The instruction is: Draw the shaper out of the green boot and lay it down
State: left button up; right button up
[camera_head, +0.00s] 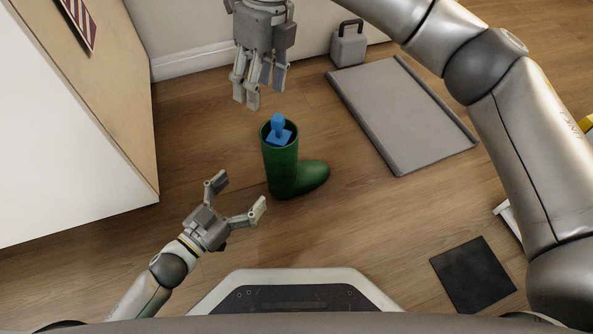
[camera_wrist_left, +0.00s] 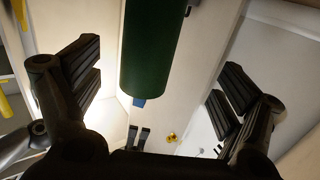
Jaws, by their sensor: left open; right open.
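The green boot (camera_head: 283,172) stands upright on the wooden floor, its toe pointing right. The blue shaper (camera_head: 280,130) sits in the boot's opening, with its knob and upper part showing above the rim; its lower part is hidden inside. My left gripper (camera_head: 239,194) is open and empty, to the left of the boot and apart from it. In the left wrist view the boot's green shaft (camera_wrist_left: 152,45) shows beyond the spread fingers, with a bit of blue shaper (camera_wrist_left: 139,102) at its end. My right gripper (camera_head: 259,92) is open and empty, above the shaper in the picture, not touching it.
A grey tray (camera_head: 400,118) with raised edges lies on the floor to the right. A grey weight with a handle (camera_head: 348,46) stands by the wall. A black mat (camera_head: 472,273) lies at lower right. A white and wooden cabinet (camera_head: 110,100) stands at left.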

aim_at(269, 169)
jog(key=shift+w+d+f+t+h+b, duration=0.3)
jog(key=shift+w+d+f+b, duration=0.1)
jog(key=shift+d, duration=0.15)
jog(key=shift+w+d+f+t+h+b, duration=0.25)
jog(key=shift+w+d+h+b, duration=0.1)
jog(key=shift+d, duration=0.2)
jog(key=shift+w+d+r, duration=0.1)
jog(key=shift+w+d, duration=0.05)
jog(key=shift+d, duration=0.05)
pick_arm(q)
jog(key=shift+h, duration=0.4)
jog(key=x, duration=1.2)
jog(key=shift+s+d+f, duration=0.2)
jog(key=shift+s+d, duration=0.1)
jog(key=shift+d, duration=0.05)
jog(key=shift+c, duration=0.2)
jog(key=c, duration=1.5)
pick_arm(e)
jog(key=shift+r, duration=0.1)
